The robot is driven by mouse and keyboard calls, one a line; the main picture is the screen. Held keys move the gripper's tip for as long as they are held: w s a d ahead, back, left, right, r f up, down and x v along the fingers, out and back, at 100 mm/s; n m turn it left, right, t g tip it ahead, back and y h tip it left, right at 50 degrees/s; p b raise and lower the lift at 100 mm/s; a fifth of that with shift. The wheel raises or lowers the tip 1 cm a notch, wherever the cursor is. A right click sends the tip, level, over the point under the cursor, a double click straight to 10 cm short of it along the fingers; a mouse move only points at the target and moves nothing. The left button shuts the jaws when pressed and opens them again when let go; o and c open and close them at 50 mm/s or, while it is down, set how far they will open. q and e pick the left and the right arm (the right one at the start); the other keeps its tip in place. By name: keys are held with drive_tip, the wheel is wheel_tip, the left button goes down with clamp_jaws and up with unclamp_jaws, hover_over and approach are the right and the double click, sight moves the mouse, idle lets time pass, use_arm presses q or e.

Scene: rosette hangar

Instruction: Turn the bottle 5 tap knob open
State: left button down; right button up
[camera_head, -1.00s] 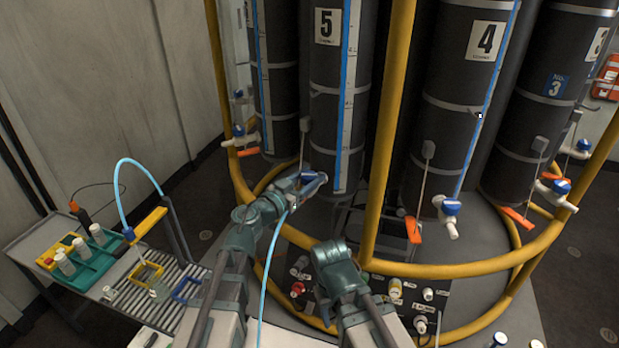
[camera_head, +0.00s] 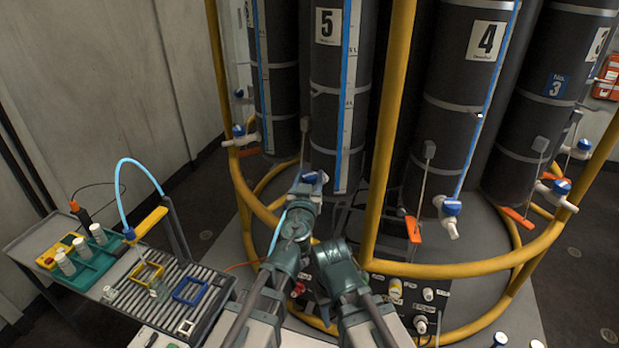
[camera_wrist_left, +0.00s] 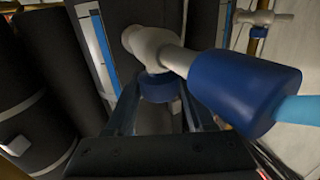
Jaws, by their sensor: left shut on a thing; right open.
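Bottle 5 (camera_head: 325,100) is the dark cylinder with the "5" label, standing behind the yellow rail. My left gripper (camera_head: 311,182) is at the tap low on its front and hides most of that tap in the head view. In the left wrist view, the white tap body (camera_wrist_left: 155,48) shows with its blue knob (camera_wrist_left: 159,88) between the fingers of my left gripper (camera_wrist_left: 160,108), which is shut on it. A large blue coupling (camera_wrist_left: 245,88) with a light blue hose sits beside the knob. My right gripper (camera_head: 333,258) is lower, open and apart from the tap; its fingertips are hard to see.
The yellow rail (camera_head: 386,130) has an upright just right of bottle 5. Bottle 4 (camera_head: 458,110) has its own blue-knobbed tap (camera_head: 451,208). A dark fittings panel (camera_head: 415,293) lies below. A roller bench (camera_head: 165,285) with a teal rack (camera_head: 90,262) stands left.

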idle(0.3)
use_arm(q)
drive_tip(key=shift+c, duration=1.3)
unclamp_jaws()
